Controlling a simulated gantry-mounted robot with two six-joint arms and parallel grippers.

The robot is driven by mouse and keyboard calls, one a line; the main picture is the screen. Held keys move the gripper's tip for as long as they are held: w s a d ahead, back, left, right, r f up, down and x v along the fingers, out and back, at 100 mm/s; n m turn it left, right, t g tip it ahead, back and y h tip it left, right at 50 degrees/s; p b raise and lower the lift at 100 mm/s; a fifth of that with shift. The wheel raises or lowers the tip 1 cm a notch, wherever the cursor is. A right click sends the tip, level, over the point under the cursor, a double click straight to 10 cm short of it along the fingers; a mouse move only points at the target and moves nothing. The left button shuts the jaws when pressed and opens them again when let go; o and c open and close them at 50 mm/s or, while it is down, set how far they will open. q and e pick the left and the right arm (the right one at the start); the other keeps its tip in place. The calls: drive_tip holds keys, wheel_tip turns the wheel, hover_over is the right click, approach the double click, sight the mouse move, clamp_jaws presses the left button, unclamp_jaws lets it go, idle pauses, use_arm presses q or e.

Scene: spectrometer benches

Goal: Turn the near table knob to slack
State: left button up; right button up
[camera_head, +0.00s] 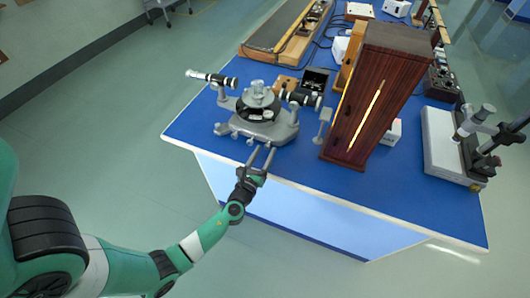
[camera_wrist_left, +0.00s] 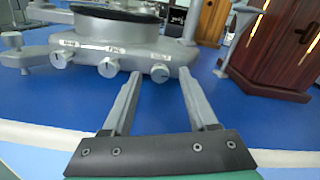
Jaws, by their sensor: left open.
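The spectrometer (camera_head: 258,115) stands on the blue bench near its front edge, with a round dark table on a grey base. In the left wrist view, three small grey knobs sit along the front of the base: a left one (camera_wrist_left: 58,59), a middle one (camera_wrist_left: 107,67) and a right one (camera_wrist_left: 159,72). I cannot tell which of them is the table knob. My left gripper (camera_head: 262,153) is open and empty at the bench's front edge, pointing at the base. In the left wrist view the right knob shows between my fingertips (camera_wrist_left: 161,77); contact is not clear. My right gripper is not in view.
A tall dark wooden cabinet (camera_head: 375,90) stands right of the spectrometer, with a small grey stand (camera_head: 323,125) between them. A white-based instrument (camera_head: 447,150) is at the far right. The blue bench top (camera_head: 330,185) is clear along the front right.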

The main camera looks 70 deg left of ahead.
use_arm(q)
drive_tip(key=shift+w+a, duration=0.3)
drive_tip(key=shift+a, duration=0.05)
clamp_jaws()
